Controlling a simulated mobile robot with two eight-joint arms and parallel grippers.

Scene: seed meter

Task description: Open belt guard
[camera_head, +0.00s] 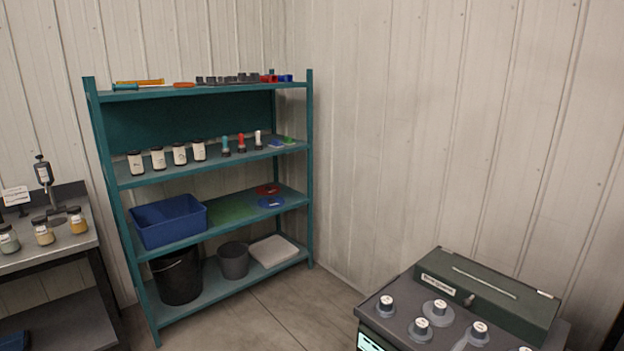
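A dark green, box-like cover (484,293) lies along the back of the grey machine top (398,297) at the bottom right. It has a white label, a light strip along its top and a small round knob on its front. It looks shut. The label is too small to read, so I cannot tell for sure that it is the belt guard. The front of the machine is cut off by the picture's lower edge. Neither of my grippers is in view.
Several grey knobs with white caps (420,327) stand before the cover. A teal shelf rack (308,170) with jars, a blue bin (168,222) and buckets stands left of centre. A bench (78,243) with jars is at the left. Floor between rack and machine is clear.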

